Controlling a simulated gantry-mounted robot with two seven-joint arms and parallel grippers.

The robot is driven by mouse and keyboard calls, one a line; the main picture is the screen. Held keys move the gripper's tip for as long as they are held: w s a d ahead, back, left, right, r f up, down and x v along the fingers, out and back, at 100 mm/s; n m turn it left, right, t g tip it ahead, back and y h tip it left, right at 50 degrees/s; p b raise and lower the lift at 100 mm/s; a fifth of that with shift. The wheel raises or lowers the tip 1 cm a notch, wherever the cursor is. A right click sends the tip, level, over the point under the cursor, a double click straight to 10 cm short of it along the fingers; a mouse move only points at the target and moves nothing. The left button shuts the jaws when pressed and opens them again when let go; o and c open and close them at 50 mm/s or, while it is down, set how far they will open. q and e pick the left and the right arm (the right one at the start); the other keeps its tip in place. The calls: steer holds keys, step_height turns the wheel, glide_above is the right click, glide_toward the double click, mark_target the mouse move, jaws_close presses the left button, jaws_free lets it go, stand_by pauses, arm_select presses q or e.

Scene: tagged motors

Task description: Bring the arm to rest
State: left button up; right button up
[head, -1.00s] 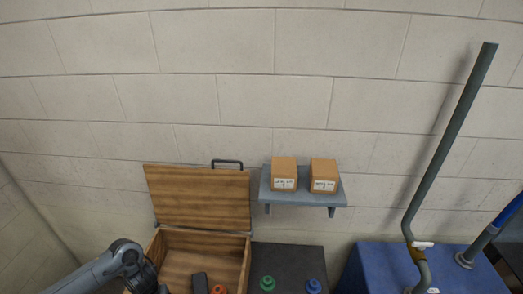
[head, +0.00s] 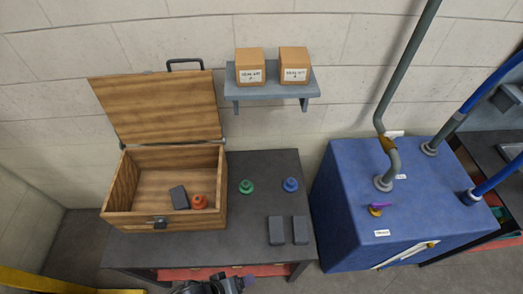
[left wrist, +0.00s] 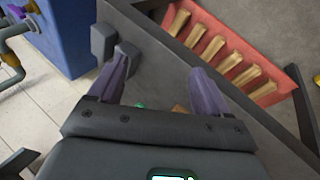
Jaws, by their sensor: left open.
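My left gripper (left wrist: 158,72) is open in the left wrist view, with nothing between its two purple-grey fingers. In the head view my left gripper (head: 236,284) shows only partly at the bottom edge, in front of the dark table (head: 262,165). It is apart from the open wooden box (head: 122,192), which holds a dark grey block (head: 180,197) and an orange round piece (head: 199,202). My right gripper is in neither view.
On the table stand a green round piece (head: 247,186), a blue one (head: 290,184) and two dark blocks (head: 277,231). A blue cabinet (head: 345,215) with pipes stands at the right. A red tray (left wrist: 200,22) with several tan pieces lies below the table.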

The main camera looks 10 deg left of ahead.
arm_select(q)
steer(key=s+a+r+m+g+y, duration=0.1)
steer(key=a+r+m+y, duration=0.3)
steer(key=a+r+m, duration=0.55)
step_height(320, 180, up, 21)
steer(key=a+n+p, duration=0.1)
steer(key=p, duration=2.1)
steer(key=shift+s+a, duration=0.15)
steer(key=shift+a, duration=0.2)
steer(key=shift+f, duration=0.15)
steer(key=shift+c, duration=0.4)
